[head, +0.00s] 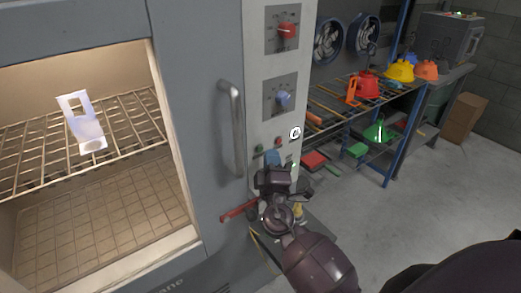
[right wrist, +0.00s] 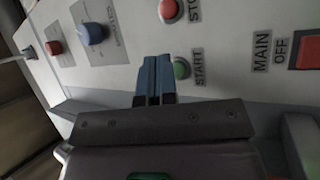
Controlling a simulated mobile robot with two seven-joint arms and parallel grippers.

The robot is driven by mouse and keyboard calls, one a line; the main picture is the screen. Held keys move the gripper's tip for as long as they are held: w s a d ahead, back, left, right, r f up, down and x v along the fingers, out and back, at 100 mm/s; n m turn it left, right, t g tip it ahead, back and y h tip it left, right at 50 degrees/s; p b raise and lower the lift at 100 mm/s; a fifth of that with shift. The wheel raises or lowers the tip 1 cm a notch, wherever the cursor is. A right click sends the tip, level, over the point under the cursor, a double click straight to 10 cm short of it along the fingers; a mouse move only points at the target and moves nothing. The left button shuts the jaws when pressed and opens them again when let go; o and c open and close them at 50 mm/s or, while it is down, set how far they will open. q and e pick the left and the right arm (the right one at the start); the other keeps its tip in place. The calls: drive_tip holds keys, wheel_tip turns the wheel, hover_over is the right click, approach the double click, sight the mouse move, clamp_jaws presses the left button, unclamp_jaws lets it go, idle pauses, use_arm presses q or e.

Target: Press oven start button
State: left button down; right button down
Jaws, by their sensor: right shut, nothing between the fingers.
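The oven's control panel (head: 268,125) is the pale upright strip right of the door handle. The green START button (head: 259,148) sits low on it, and it also shows in the right wrist view (right wrist: 182,68) with its label. My right gripper (head: 272,157) is at the panel, close to this button. In the right wrist view its blue fingers (right wrist: 155,75) are together and empty, with their tips just beside the START button. I cannot tell whether they touch the panel. My left gripper is not in view.
The red STOP button (right wrist: 171,10) is close to START. A red MAIN OFF switch (right wrist: 306,52), a blue knob (head: 283,99) and a red knob (head: 287,30) share the panel. The door handle (head: 232,128) stands out at left. A shelf with hard hats (head: 399,71) is behind.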

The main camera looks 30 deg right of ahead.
idle(0.5)
drive_tip(key=shift+w, duration=0.1)
drive_tip(key=shift+w+b, duration=0.3)
drive_tip(key=shift+b, duration=0.05)
drive_tip(key=shift+w, duration=0.2)
idle(0.4)
drive_tip(key=shift+w, duration=0.2)
drive_tip(key=shift+s, duration=0.15)
idle(0.5)
drive_tip(key=shift+s+b, duration=0.4)
drive_tip(key=shift+s, duration=0.25)
